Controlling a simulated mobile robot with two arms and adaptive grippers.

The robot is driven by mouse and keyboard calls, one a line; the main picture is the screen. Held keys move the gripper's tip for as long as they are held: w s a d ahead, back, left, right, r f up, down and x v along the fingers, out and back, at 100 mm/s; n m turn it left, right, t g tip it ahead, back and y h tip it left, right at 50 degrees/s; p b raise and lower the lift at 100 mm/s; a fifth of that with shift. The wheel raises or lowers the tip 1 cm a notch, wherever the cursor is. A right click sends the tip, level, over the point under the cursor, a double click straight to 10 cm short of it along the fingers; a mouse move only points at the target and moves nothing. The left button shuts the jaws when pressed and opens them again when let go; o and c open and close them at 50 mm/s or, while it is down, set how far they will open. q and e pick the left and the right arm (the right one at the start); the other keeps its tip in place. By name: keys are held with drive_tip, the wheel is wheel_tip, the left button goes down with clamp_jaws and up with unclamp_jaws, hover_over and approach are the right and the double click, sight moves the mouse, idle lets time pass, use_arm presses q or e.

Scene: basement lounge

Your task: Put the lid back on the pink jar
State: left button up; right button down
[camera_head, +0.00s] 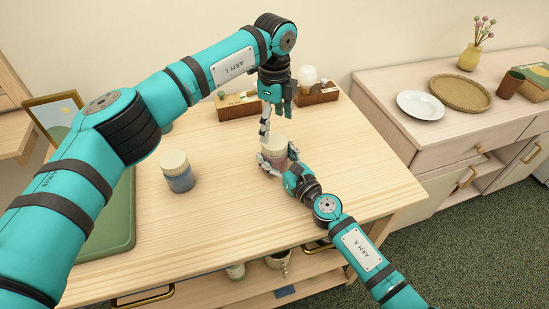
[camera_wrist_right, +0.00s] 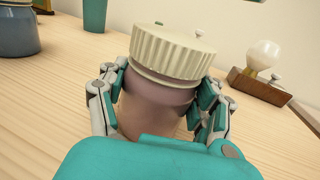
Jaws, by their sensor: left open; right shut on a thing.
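The pink jar (camera_head: 273,154) stands on the wooden table. My right gripper (camera_head: 279,160) is shut around its body. In the right wrist view the jar (camera_wrist_right: 155,105) is between both fingers. A cream ribbed lid (camera_wrist_right: 172,52) rests on the jar's mouth; it also shows in the head view (camera_head: 274,140). I cannot tell whether it is fully seated. My left gripper (camera_head: 276,118) is open just above the lid, with one finger pointing down near the lid's far left side. The fingers partly hide the jar.
A blue jar with a cream lid (camera_head: 177,172) stands to the left. Two wooden boxes (camera_head: 238,108) (camera_head: 318,96) sit at the table's back, one with a white bulb (camera_head: 308,76). A green tray (camera_head: 112,225) lies at the left. The table's front middle is clear.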

sight(274, 141)
use_arm(q)
wheel_tip(274, 141, down, 6)
idle(0.4)
